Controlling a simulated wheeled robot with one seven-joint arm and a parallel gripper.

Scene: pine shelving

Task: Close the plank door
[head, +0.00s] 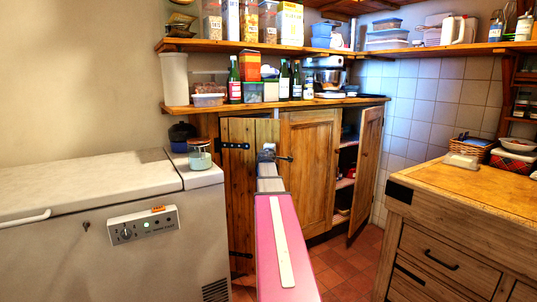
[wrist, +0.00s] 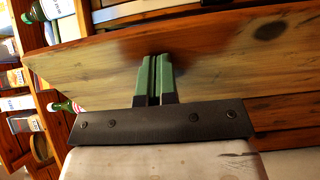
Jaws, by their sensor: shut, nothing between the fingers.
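The plank door (head: 238,185) is the wooden door with upright boards and a black strap hinge on its left side, in the cabinet under the shelf in the head view. I cannot tell exactly how far it stands open. My gripper (head: 269,151) is in front of its right part, with a dark latch-like piece showing beside it. In the wrist view the door's board (wrist: 90,65) runs across the picture, and my gripper's green fingers (wrist: 154,62) are together and empty, tips over the board. I cannot tell whether they touch it.
A panelled door (head: 308,170) sits right of the plank door, and another door (head: 366,170) stands open farther right. A white chest freezer (head: 90,190) is at left with a jar (head: 200,155) on it. A wooden counter (head: 470,190) is at right. Tiled floor shows between.

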